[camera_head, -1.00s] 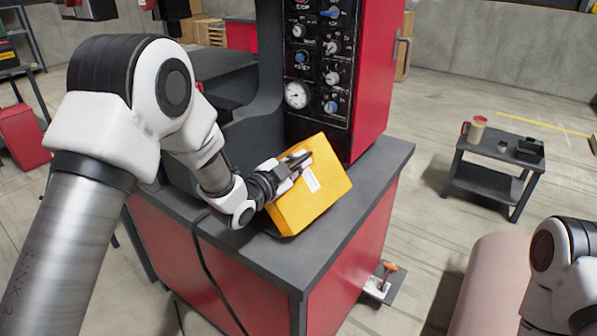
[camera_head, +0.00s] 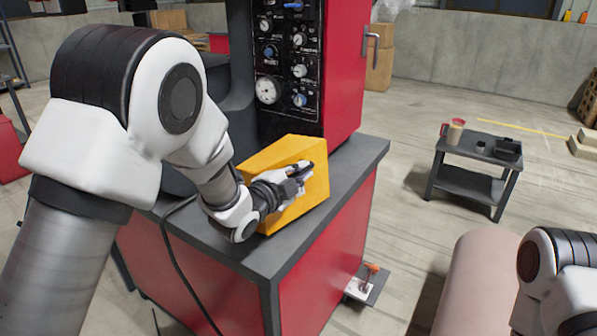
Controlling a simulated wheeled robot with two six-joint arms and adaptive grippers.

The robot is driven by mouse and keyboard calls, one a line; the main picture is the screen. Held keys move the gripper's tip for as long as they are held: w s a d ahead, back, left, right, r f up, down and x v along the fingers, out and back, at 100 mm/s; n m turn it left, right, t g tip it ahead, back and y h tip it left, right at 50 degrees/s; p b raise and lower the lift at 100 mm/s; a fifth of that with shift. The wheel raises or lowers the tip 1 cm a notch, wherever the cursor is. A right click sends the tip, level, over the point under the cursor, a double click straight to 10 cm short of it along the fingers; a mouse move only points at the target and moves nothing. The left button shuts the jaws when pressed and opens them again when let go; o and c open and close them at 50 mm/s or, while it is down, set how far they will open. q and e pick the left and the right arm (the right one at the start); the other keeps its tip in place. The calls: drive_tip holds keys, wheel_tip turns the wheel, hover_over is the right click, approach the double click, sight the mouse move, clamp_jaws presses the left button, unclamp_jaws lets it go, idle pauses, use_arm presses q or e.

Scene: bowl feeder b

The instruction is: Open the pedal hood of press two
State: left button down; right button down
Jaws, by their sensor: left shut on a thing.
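A yellow box-shaped hood (camera_head: 281,156) rests on the dark worktop of the red press (camera_head: 335,160). I cannot tell what lies under or behind the hood. My right arm (camera_head: 560,270) shows at the lower right, but its gripper is out of view.
A black cable (camera_head: 172,255) hangs over the worktop's front. A small device with an orange knob (camera_head: 372,267) stands on the floor by the press. A dark side table (camera_head: 470,150) with a cup and small items stands at the right.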

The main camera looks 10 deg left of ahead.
use_arm(q)
drive_tip(key=c, duration=1.2)
unclamp_jaws()
drive_tip(key=f+v, duration=0.1)
drive_tip(key=v, duration=1.1)
drive_tip(key=shift+r, duration=0.45)
